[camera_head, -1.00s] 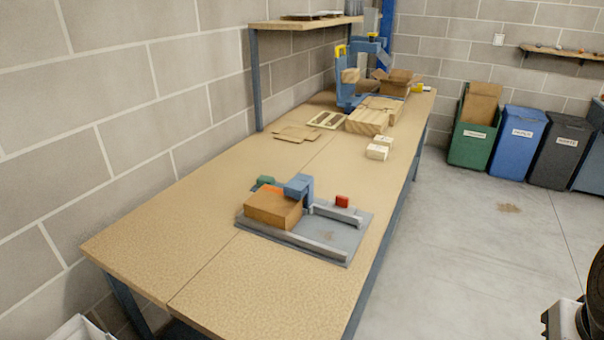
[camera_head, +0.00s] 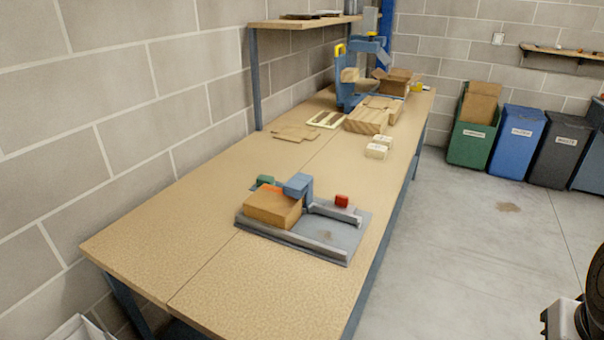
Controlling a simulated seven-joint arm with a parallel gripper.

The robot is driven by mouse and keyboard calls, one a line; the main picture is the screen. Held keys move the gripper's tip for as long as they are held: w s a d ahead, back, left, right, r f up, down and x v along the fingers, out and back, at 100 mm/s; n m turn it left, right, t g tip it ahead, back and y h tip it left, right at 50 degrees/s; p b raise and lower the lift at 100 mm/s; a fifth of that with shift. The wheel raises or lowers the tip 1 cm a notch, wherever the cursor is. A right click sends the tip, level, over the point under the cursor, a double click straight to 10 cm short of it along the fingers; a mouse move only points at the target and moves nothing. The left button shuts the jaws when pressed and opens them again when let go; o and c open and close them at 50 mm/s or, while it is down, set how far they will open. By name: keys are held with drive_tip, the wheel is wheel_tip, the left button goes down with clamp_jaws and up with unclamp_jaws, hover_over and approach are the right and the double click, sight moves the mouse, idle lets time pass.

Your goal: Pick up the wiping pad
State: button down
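I cannot tell for sure which thing is the wiping pad. On the workbench (camera_head: 190,235) a grey fixture plate (camera_head: 335,236) carries a brown block (camera_head: 270,208), with a blue block (camera_head: 297,185) at its upper right corner. A small red block (camera_head: 341,201) sits at the plate's right, and a small green block (camera_head: 265,180) behind the brown block. Two pale blocks (camera_head: 376,151) lie farther back near the bench's right edge. My gripper's fingers are not in view.
Flat cardboard (camera_head: 295,133), a wooden box (camera_head: 367,119), a blue machine (camera_head: 350,88) and an open carton (camera_head: 391,80) fill the back. A shelf (camera_head: 300,22) stands over the bench. Green (camera_head: 470,145), blue (camera_head: 517,138) and black bins line the far wall. The bench's near end is clear.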

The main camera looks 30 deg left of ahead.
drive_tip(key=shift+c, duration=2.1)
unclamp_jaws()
